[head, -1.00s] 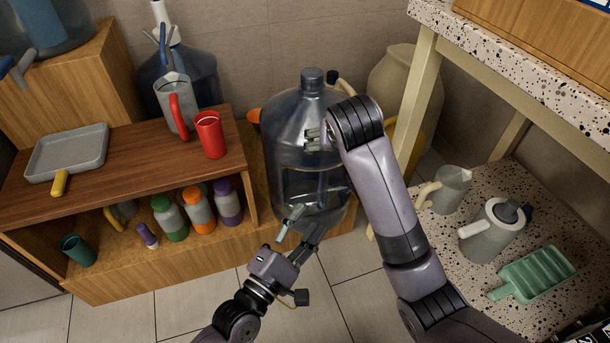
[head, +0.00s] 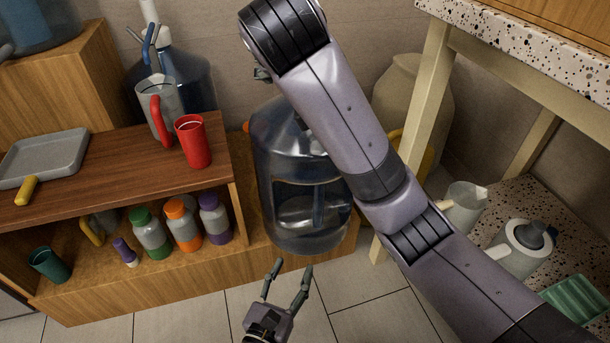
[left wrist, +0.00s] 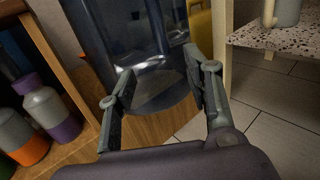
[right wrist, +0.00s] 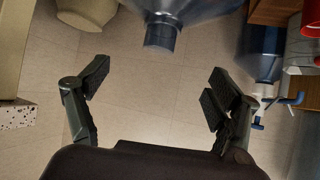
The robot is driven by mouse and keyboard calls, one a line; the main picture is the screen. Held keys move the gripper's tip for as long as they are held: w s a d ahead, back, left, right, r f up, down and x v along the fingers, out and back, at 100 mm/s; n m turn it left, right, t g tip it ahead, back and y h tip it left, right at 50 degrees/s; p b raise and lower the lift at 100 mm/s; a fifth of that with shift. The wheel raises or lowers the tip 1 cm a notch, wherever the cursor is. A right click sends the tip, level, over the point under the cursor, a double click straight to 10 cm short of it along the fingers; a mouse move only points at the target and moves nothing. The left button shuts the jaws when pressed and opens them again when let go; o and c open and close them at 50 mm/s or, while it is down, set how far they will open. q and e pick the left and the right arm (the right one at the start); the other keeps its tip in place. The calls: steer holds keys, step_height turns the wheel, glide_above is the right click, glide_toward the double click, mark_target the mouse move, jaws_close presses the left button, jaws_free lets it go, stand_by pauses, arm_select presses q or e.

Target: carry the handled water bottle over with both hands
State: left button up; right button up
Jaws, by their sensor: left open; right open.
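The handled water bottle (head: 300,205) is a large clear bluish jug, upright on the low wooden ledge. My right arm crosses in front of its top and hides the neck in the head view. My left gripper (head: 288,277) is open and empty, low in front of the bottle and apart from it. In the left wrist view the bottle's lower body (left wrist: 150,60) shows beyond the open fingers. My right gripper is mostly hidden behind its arm in the head view. In the right wrist view it (right wrist: 158,75) is open and empty, with the bottle's cap (right wrist: 160,36) beyond the fingers.
A wooden shelf on the left holds a red cup (head: 193,141), a clear pitcher (head: 161,106), a grey pan (head: 45,157) and several small bottles below. A tan vase (head: 413,100) and a speckled table (head: 520,193) stand at right. Tiled floor lies in front.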

mark_target(316, 219)
arm_select(q)
steer(key=x, duration=1.7)
steer(key=shift+w+d, duration=0.1)
arm_select(e)
steer(key=x, duration=1.7)
steer(key=shift+w+a+f, duration=0.1)
steer(key=shift+f, duration=0.05)
